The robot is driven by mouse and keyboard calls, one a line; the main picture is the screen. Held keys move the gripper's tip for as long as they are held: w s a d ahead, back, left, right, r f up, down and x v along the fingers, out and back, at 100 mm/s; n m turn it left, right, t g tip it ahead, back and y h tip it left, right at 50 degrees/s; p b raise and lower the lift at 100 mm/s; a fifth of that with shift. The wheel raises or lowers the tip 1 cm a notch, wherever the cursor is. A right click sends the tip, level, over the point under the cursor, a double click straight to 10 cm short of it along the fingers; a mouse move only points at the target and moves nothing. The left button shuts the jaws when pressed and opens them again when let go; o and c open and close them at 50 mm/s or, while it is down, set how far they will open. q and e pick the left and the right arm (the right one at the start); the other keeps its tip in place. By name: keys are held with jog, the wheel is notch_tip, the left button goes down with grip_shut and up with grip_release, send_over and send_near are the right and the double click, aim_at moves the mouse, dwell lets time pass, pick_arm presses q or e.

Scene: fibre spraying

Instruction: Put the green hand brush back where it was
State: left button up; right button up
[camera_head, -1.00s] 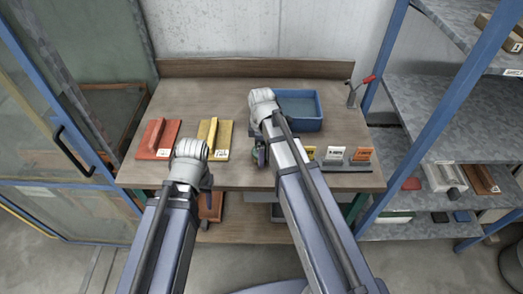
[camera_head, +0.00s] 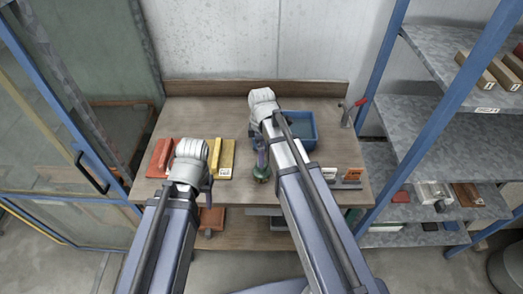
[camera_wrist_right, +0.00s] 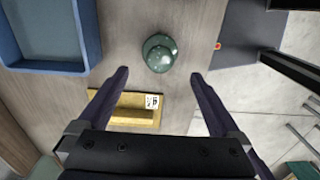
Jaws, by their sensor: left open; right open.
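A dark green rounded thing with a knob on top (camera_head: 262,172) stands on the workbench (camera_head: 240,190) near its front edge. It also shows in the right wrist view (camera_wrist_right: 160,53); I cannot tell for sure that it is the hand brush. My right gripper (camera_wrist_right: 159,76) is open and empty, with the green thing just beyond its fingertips and apart from them. In the head view the right arm partly hides that gripper. My left gripper (camera_head: 207,190) is open over the front left of the bench, with nothing seen in it.
A red float (camera_head: 160,158) and a yellow float (camera_head: 224,160) lie on the bench at left. A blue tray (camera_head: 301,128) stands behind the right arm. Metal shelves (camera_head: 425,125) rise at right. Bare bench lies behind the floats.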

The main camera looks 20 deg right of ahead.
jog(key=shift+r, duration=0.4)
pick_arm(q)
jog(key=shift+r, duration=0.35)
pick_arm(e)
jog(key=s+a+m+h, duration=0.1)
jog(key=s+a+m, duration=0.9)
jog(key=s, duration=0.4)
jog(key=shift+s+a+m, duration=0.15)
jog(key=shift+a+m, duration=0.05)
jog(key=shift+m, duration=0.3)
